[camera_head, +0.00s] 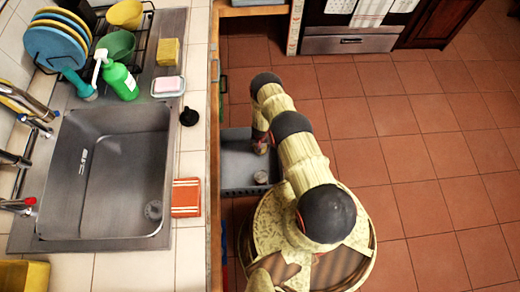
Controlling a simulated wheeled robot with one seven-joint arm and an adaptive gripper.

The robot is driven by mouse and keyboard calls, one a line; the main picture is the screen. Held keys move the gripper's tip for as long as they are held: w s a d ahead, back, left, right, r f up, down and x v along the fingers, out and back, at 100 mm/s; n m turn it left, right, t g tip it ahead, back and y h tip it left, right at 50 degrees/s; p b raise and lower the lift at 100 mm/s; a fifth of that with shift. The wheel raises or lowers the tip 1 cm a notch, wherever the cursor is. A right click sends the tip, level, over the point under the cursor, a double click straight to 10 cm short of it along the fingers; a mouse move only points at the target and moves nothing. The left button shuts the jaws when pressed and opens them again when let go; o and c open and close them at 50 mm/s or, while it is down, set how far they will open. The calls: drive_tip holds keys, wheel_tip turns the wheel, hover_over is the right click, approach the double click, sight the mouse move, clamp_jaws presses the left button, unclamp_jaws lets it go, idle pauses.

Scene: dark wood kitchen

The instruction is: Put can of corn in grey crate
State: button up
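The grey crate (236,160) sits low beside the counter's right edge, partly covered by my arm. A small round object with a pale top (261,177) is inside the crate near its right side. It may be a can, but its label is too small to read. My gripper (261,147) points down over the upper right part of the crate. A small pinkish patch shows at its end. I cannot tell whether that is a held object or part of the gripper, and the fingers are too small to make out.
The counter holds a steel sink (105,170), a dish rack with plates (57,45), a green soap bottle (120,82), a soap dish (167,86) and a reddish box (186,197). An oven (350,40) stands at the back. The tiled floor (430,150) to the right is clear.

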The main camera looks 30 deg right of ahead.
wheel_tip(320, 180, down, 4)
drive_tip(key=shift+r+b, duration=0.25)
drive_tip(key=shift+b, duration=0.8)
drive_tip(key=shift+r, duration=0.1)
drive_tip(key=o, duration=1.5)
drive_tip(key=shift+o, duration=0.6)
drive_tip(key=r+p, duration=0.3)
drive_tip(key=r, duration=0.1)
drive_tip(key=s+r+p, duration=0.1)
drive_tip(key=r+p, duration=0.1)
drive_tip(key=r, duration=0.2)
drive_tip(key=r+p, duration=0.3)
drive_tip(key=shift+s+a+r+p, duration=0.15)
drive_tip(key=shift+a+r+p, duration=0.2)
drive_tip(key=shift+a+r, duration=0.05)
